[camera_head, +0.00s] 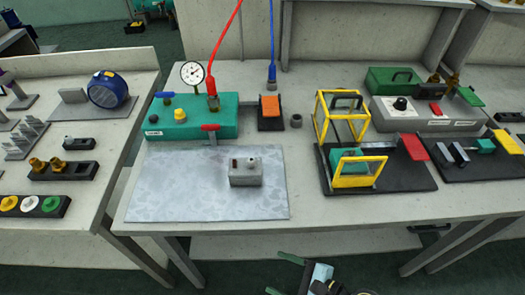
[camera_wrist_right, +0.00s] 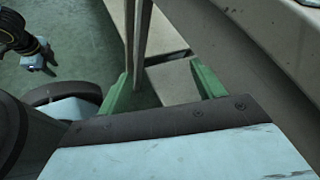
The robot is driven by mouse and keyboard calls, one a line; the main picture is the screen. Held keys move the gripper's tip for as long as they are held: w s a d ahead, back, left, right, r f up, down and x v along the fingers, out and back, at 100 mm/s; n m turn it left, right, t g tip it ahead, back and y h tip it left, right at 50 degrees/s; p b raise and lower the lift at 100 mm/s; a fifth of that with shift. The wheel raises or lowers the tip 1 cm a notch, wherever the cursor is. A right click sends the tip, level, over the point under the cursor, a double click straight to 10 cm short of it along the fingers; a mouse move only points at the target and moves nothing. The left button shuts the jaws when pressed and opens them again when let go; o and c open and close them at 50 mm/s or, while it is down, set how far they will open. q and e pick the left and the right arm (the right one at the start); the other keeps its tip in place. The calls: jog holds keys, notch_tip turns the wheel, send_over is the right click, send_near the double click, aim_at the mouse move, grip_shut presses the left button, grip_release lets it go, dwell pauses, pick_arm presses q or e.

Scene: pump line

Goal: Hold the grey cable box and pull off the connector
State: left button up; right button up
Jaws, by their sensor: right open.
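A small grey box (camera_head: 245,173) sits on the grey mottled mat (camera_head: 165,195) on the middle table. It has a dark slot and a small light fitting on top. I cannot tell whether anything is plugged into the box. My right gripper (camera_head: 281,275) is open and empty, below the table's front edge, well away from the box. Its green fingers show in the wrist view (camera_wrist_right: 162,88). My left gripper is not seen.
A green pump block (camera_head: 200,118) with a gauge and red hose stands behind the mat. Yellow frames (camera_head: 341,118) on a black base stand right of it. The table's front edge (camera_head: 340,217) lies between my right gripper and the mat. The mat's left part is clear.

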jog(key=w+a+r+m+y, duration=0.1)
jog(key=a+r+m+y, duration=0.15)
jog(key=r, duration=0.65)
jog(key=m+h, duration=0.2)
jog(key=m, duration=0.1)
send_near(257, 175)
jog(key=shift+w+a+f+t, duration=0.2)
jog(key=shift+w+a+f, duration=0.2)
jog(key=shift+a+f, duration=0.15)
jog(key=shift+w+a+f+t, duration=0.2)
jog(key=shift+w+a+f, duration=0.25)
jog(key=shift+f, duration=0.2)
jog(key=shift+w+a, duration=0.25)
jog(key=shift+a, duration=0.1)
jog(key=x, duration=0.9)
jog(key=shift+f, duration=0.1)
grip_shut()
jog(key=c, duration=1.4)
grip_release()
jog(key=shift+c, duration=0.2)
jog(key=o, duration=1.5)
